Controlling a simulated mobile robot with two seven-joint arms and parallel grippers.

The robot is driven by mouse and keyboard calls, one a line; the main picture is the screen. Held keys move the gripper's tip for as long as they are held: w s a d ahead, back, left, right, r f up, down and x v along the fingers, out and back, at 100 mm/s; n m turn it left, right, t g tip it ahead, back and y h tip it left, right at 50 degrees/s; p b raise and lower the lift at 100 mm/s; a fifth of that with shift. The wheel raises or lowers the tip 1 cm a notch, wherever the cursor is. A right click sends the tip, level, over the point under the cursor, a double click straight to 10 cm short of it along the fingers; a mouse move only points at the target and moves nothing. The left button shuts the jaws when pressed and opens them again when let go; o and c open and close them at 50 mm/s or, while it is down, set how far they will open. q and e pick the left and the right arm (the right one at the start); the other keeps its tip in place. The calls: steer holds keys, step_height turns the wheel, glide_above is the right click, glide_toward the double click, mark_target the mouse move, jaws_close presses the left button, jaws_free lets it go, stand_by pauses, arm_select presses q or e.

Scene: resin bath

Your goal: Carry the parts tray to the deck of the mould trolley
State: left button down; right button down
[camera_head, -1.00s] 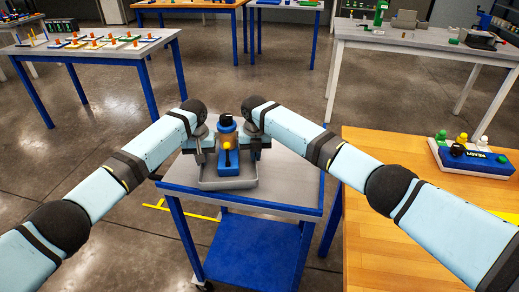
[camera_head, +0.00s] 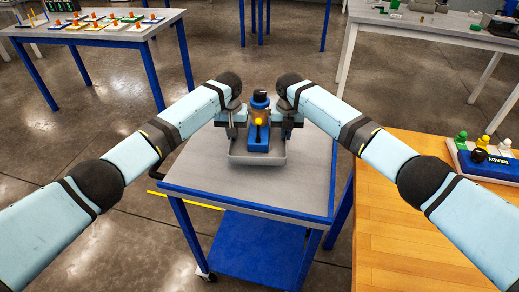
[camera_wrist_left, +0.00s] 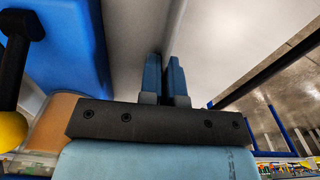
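The parts tray (camera_head: 246,159) is a shallow grey tray over the grey deck of the mould trolley (camera_head: 300,190), near its far side. It looks level; I cannot tell whether it touches the deck. In it show a blue block (camera_head: 257,145) with a yellow ball and a tan cylinder (camera_head: 259,103) with a dark top. My left gripper (camera_head: 231,130) is at the tray's left wall; in the left wrist view its two blue fingers (camera_wrist_left: 167,78) are close together with the grey wall between them. My right gripper (camera_head: 287,130) is at the right wall, fingertips too small to read.
A wooden table (camera_head: 400,230) stands close on the right, with a blue READY box (camera_head: 490,165) on it. A blue-legged table (camera_head: 95,32) with small parts is back left, and a white table (camera_head: 420,28) is back right. Bare deck lies in front of the tray.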

mark_target(233, 143)
arm_select(q)
steer(key=shift+f, duration=0.15)
arm_select(e)
steer(key=shift+f, duration=0.15)
